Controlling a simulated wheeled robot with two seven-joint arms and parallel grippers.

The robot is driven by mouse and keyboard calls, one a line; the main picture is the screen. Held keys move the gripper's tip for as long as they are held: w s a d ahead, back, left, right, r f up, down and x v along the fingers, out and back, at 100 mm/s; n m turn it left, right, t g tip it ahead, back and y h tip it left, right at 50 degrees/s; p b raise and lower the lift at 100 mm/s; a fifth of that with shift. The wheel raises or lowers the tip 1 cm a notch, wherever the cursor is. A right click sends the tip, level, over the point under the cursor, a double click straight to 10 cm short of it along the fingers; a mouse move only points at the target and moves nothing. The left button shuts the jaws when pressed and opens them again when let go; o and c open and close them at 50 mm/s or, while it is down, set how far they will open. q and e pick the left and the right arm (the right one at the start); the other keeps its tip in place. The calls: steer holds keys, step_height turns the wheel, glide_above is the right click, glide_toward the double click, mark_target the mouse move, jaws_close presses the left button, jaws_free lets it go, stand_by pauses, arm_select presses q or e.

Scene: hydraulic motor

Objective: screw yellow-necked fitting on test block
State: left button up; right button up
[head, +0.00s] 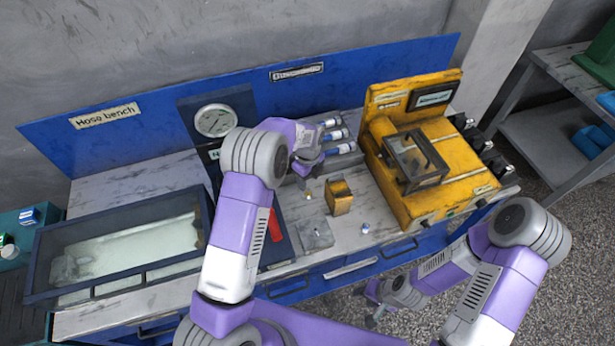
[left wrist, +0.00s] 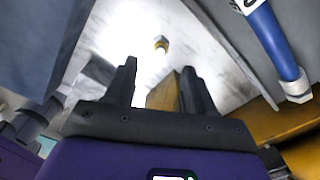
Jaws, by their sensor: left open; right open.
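The yellow-necked fitting (left wrist: 161,44) stands on the pale bench top, ahead of my left fingertips and apart from them; it also shows in the head view (head: 308,195). A brassy yellow block (head: 340,198) stands to its right; its side shows between the fingers in the left wrist view (left wrist: 164,92). A flat grey block (head: 315,234) lies nearer the bench front. I cannot tell surely which block is the test block. My left gripper (left wrist: 160,70) is open and empty. In the head view it (head: 302,183) is partly hidden. My right gripper (head: 371,316) hangs empty before the bench.
A large yellow machine (head: 434,165) fills the bench's right side. Blue hoses with silver ends (head: 337,134) lie behind. A small fitting (head: 365,228) stands near the front edge. A glass-topped tray (head: 130,250) is at left and a gauge panel (head: 214,121) behind my left arm.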

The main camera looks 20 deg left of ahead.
mark_target(308, 191)
arm_select(q)
step_height(308, 191, down, 6)
steer(key=b, duration=0.4)
steer(key=shift+f, duration=0.2)
steer(key=shift+f+b, duration=0.55)
steer(key=shift+f, duration=0.2)
jaws_close()
steer(key=shift+r+p, duration=1.75)
steer(key=shift+r, duration=1.3)
